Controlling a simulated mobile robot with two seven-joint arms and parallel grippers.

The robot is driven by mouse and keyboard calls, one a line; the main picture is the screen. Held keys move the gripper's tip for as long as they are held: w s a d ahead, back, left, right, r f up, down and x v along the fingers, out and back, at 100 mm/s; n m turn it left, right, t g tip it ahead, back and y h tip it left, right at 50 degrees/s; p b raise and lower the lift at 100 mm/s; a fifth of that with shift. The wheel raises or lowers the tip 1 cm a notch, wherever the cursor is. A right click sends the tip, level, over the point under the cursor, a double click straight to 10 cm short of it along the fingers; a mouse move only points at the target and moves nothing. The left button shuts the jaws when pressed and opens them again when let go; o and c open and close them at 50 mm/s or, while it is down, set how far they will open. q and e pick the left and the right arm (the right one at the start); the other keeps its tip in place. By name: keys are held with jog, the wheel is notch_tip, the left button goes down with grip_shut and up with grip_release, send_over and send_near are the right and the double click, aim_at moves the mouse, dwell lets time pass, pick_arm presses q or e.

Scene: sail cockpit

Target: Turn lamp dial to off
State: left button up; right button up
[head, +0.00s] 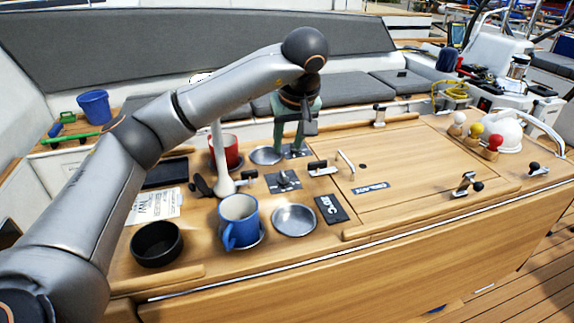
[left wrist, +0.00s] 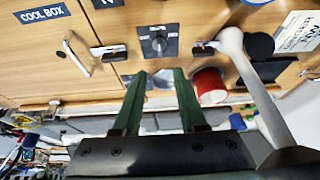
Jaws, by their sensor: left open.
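A dial on a dark square plate (head: 284,181) sits on the wooden table top, beside the base of a white lamp stand (head: 217,150). In the left wrist view the dial (left wrist: 157,41) has small white lettering around its knob, too blurred to read surely; its setting is unclear. My left gripper (head: 287,150) points down, its green fingers apart and empty. It is behind the dial in the head view, near a second dark plate (head: 299,151) that it partly hides. In the left wrist view the fingertips (left wrist: 160,73) lie below the dial plate, apart from it. My right gripper is not in view.
A red mug (head: 227,151), a blue mug (head: 239,220), a metal dish (head: 294,219) and a black bowl (head: 157,243) stand around the dial. A small lever (head: 322,168) is close on its right. The hatch lid (head: 400,165) farther right is mostly clear.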

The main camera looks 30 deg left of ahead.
aim_at(283, 172)
pick_arm(q)
jog(key=x, duration=1)
jog(key=shift+f, duration=0.25)
grip_shut()
